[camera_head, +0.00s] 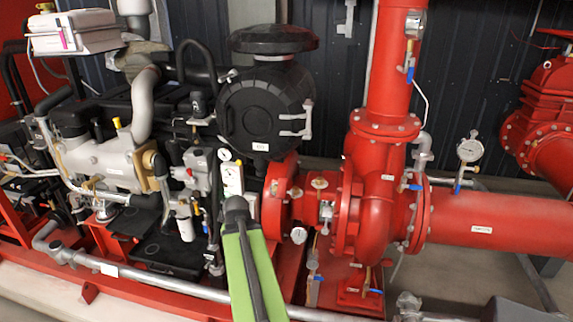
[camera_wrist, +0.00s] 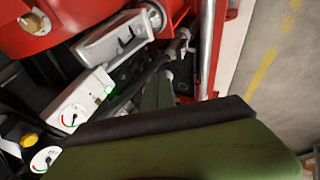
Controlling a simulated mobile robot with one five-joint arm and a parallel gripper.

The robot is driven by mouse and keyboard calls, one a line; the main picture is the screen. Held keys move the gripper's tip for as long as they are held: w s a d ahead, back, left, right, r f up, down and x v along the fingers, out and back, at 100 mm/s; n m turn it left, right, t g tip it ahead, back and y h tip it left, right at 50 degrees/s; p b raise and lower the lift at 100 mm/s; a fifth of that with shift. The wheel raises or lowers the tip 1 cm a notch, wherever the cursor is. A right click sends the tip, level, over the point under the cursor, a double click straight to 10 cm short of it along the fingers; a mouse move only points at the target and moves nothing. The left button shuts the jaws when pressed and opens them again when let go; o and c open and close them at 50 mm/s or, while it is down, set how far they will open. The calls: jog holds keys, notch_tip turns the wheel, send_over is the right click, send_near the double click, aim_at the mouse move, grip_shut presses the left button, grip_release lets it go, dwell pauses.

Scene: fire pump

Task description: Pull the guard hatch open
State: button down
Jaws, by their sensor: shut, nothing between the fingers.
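My gripper (camera_head: 236,204) is at the dark tip of my green arm, low in the middle of the head view, in front of the gap between the engine and the red pump. It is shut and empty. In the wrist view my green and black parts cover much of the lower picture. A pale grey, frame-like panel (camera_wrist: 116,38) lies beside the red pump housing there; it may be the guard hatch, but I cannot tell for sure. In the head view a pale grey edge (camera_head: 254,207) shows just right of my gripper, and my arm hides the area below it.
A white gauge box (camera_head: 232,178) stands just behind my gripper; it also shows in the wrist view (camera_wrist: 88,98). The red pump (camera_head: 372,200) is to the right, the engine (camera_head: 105,160) to the left. A grey pipe (camera_head: 150,279) runs along the front. Floor (camera_wrist: 280,80) is clear at the wrist view's right.

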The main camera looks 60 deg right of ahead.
jog(key=s+d+r+n+h+p, duration=0.1)
jog(key=s+d+r+h+p, duration=0.1)
jog(key=s+d+r, duration=0.5)
jog(key=s+d+r+h+p, duration=0.2)
jog(key=s+d+r, duration=0.25)
jog(key=d, duration=0.35)
jog(key=b, duration=0.7)
send_near(286, 192)
jog(key=x, duration=0.6)
jog(key=shift+f, duration=0.2)
jog(key=shift+d, duration=0.1)
jog(key=s+d, duration=0.1)
jog(key=s+f+b, duration=0.1)
jog(key=s+d, duration=0.1)
jog(key=shift+s+d+f+b, duration=0.1)
jog(key=shift+d+f+b, duration=0.2)
jog(key=shift+b, duration=0.1)
jog(key=shift+r, duration=0.1)
